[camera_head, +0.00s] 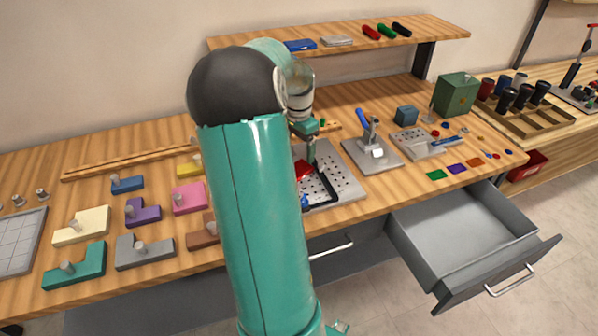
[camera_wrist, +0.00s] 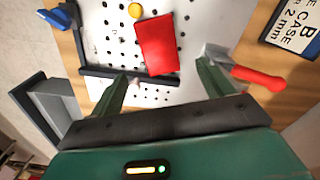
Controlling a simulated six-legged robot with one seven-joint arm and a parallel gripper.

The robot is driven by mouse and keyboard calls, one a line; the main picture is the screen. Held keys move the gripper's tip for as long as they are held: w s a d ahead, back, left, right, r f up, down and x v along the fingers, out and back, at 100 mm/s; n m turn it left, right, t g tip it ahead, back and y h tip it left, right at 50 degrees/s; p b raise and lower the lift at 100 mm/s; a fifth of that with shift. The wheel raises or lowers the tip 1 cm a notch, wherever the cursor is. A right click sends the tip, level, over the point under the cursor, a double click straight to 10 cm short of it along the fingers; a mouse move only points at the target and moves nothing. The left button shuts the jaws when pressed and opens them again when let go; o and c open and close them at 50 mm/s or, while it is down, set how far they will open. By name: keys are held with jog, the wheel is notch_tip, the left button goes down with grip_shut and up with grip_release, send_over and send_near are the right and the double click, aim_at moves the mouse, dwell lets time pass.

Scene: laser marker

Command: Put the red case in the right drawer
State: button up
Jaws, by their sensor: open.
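The red case (camera_wrist: 158,44) lies flat on a white perforated plate (camera_wrist: 105,30) with a black raised edge. In the head view a small part of the red case (camera_head: 303,169) shows past my arm, at the bench's front middle. My gripper (camera_wrist: 165,80) is open, its two green fingers apart and pointing toward the plate, with the red case beyond the tips and between their lines. Nothing is between the fingers. The right drawer (camera_head: 460,235) is pulled out and looks empty. It also shows at the left of the wrist view (camera_wrist: 48,105).
A red-handled tool (camera_wrist: 255,77) lies close beside the right finger. A yellow round piece (camera_wrist: 135,10) and a blue item (camera_wrist: 58,20) are near the case. A grey press (camera_head: 372,150) stands right of the plate. A shelf (camera_head: 350,40) spans the back.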

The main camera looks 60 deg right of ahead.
aim_at(297, 170)
jog(key=f, duration=0.7)
jog(key=shift+w+a+f, duration=0.1)
jog(key=shift+a+f, duration=0.05)
jog(key=shift+a, duration=0.1)
jog(key=c, duration=1.2)
jog(key=shift+o, duration=0.2)
